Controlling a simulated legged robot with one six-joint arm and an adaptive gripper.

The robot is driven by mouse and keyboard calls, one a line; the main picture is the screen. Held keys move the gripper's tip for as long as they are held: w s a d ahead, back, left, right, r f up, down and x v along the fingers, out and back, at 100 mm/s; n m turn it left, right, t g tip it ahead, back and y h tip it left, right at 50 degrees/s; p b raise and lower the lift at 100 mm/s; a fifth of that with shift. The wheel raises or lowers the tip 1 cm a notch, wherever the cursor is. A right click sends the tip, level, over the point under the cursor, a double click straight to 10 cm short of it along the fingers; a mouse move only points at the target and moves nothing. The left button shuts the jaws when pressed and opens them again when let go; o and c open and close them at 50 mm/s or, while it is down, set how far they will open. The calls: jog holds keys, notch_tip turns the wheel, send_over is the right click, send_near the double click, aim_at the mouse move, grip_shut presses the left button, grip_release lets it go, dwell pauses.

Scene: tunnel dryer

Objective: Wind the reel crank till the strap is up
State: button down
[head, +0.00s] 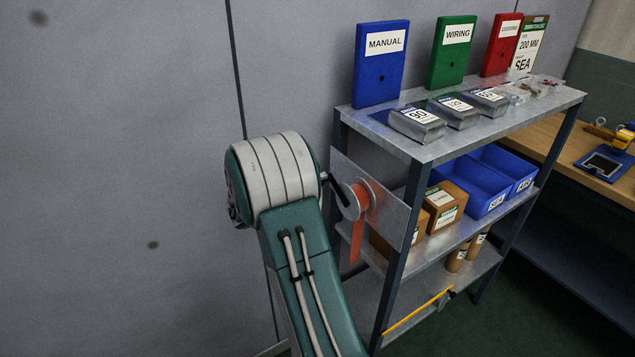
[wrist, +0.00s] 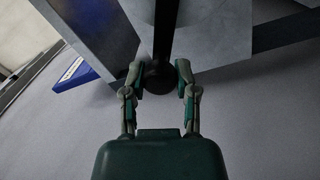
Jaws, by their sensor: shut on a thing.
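The reel (head: 352,200) is a grey-flanged spool on a metal plate (head: 395,213) at the shelf's left end. Its orange strap (head: 357,240) is partly wound on it, with a length hanging below. The black crank (head: 338,190) sticks out at the reel's upper left, next to my arm. In the wrist view the dark crank arm (wrist: 165,30) comes down from the top to a round black knob (wrist: 158,78). My gripper (wrist: 158,75) is shut on this knob, one finger on each side. In the head view my arm hides the gripper.
The metal shelf (head: 445,150) holds blue, green and red binders, labelled grey packs, blue bins (head: 480,188) and cardboard boxes (head: 444,205). A yellow bar (head: 418,313) lies low at its front. A wooden bench (head: 570,150) stands at right. The wall at left is bare.

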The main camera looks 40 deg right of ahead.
jog(key=shift+c, duration=1.9)
grip_release()
jog(key=shift+s+f, duration=0.1)
jog(key=shift+s, duration=0.05)
jog(key=shift+a, duration=0.1)
jog(key=v, duration=1.2)
